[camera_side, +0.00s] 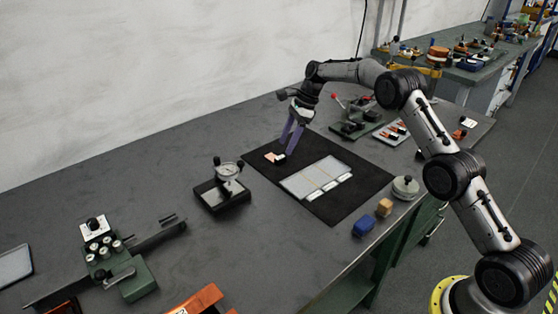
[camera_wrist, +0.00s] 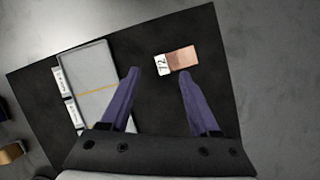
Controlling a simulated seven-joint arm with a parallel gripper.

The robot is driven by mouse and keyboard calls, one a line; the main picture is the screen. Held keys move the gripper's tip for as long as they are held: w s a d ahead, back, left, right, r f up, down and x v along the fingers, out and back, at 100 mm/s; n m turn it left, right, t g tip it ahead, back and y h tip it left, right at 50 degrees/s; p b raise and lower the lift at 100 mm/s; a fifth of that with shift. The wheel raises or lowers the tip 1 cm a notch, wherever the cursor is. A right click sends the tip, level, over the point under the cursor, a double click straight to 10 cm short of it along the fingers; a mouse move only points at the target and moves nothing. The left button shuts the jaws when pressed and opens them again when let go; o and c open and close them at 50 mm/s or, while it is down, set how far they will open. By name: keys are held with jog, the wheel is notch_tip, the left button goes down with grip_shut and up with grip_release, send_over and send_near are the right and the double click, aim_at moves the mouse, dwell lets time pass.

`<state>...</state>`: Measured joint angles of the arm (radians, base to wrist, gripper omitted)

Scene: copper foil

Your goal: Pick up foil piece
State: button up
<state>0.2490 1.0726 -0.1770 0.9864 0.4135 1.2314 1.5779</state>
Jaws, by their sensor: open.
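The foil piece (camera_wrist: 182,58) is a small copper-coloured rectangle with a white tag marked with digits on its left end in the wrist view. It lies on the black mat (camera_wrist: 215,40). In the side view the foil piece (camera_side: 272,157) lies near the mat's upper left edge. My gripper (camera_wrist: 158,72) has two purple fingers, spread apart and empty. In the wrist view the foil shows beyond the fingertips, mostly toward the right finger. In the side view my gripper (camera_side: 286,148) points down close beside the foil; I cannot tell whether it touches.
A grey-white tray (camera_side: 318,178) with labelled sections lies on the mat. A dial gauge on a stand (camera_side: 226,185) is left of the mat. A blue block (camera_side: 363,226), a tan block (camera_side: 385,207) and a round metal weight (camera_side: 405,187) sit near the front edge.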

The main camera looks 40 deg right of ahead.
aim_at(278, 158)
jog(key=shift+a+x, duration=0.2)
jog(key=shift+x, duration=1.15)
jog(key=shift+a+x, duration=0.15)
jog(key=shift+x, duration=1.25)
jog(key=shift+w+r, duration=0.15)
grip_shut()
